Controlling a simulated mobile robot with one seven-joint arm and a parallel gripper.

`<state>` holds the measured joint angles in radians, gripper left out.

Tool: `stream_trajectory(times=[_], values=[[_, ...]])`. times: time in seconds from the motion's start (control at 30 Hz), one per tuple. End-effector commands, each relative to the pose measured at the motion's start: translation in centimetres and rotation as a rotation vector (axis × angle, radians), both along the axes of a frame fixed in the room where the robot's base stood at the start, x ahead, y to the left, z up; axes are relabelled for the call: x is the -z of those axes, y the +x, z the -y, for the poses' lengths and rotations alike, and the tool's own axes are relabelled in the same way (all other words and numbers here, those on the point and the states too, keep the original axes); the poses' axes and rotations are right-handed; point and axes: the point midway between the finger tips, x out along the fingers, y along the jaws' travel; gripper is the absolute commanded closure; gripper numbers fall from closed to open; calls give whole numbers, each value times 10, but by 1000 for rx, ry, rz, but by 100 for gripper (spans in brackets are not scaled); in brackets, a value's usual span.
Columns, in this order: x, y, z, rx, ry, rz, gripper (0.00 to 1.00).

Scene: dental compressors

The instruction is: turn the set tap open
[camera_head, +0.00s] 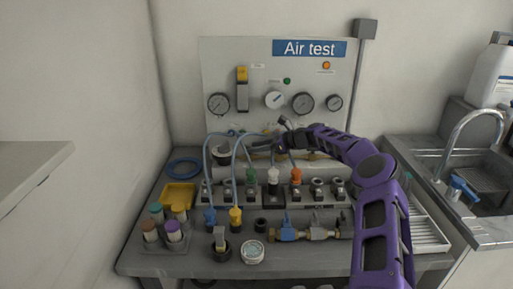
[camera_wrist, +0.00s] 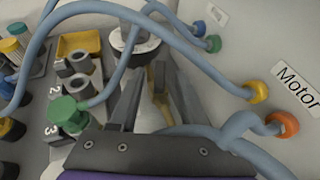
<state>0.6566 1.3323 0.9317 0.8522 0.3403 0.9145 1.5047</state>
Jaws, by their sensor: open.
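A yellow-topped lever (camera_head: 242,75) is on the upright panel. I cannot tell which is the set tap. My gripper (camera_head: 268,146) is low in front of the panel, behind the row of sockets. In the wrist view its open fingers (camera_wrist: 155,90) reach forward on either side of a pale, tan-coloured part (camera_wrist: 157,85), which is partly hidden. I cannot tell whether they touch it. A round white-faced part (camera_wrist: 130,40) lies just beyond the fingertips.
Blue hoses (camera_wrist: 200,50) loop close around my gripper, to yellow (camera_wrist: 256,91) and orange (camera_wrist: 283,123) plugs by a "Motor" label. A green plug (camera_wrist: 68,113) stands beside it. Gauges (camera_head: 302,103) line the panel. A sink (camera_head: 475,185) is at right; the front bench holds jars (camera_head: 252,252).

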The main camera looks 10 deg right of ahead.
Motion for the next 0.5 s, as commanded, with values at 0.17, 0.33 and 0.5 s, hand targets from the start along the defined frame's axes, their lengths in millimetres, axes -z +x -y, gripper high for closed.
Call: stream_trajectory(times=[0.17,0.33,0.5], values=[[-4,-5,8,1,-1,0,52],[-17,-20,34,4,-3,0,52],[-34,-42,67,4,-2,-1,52]])
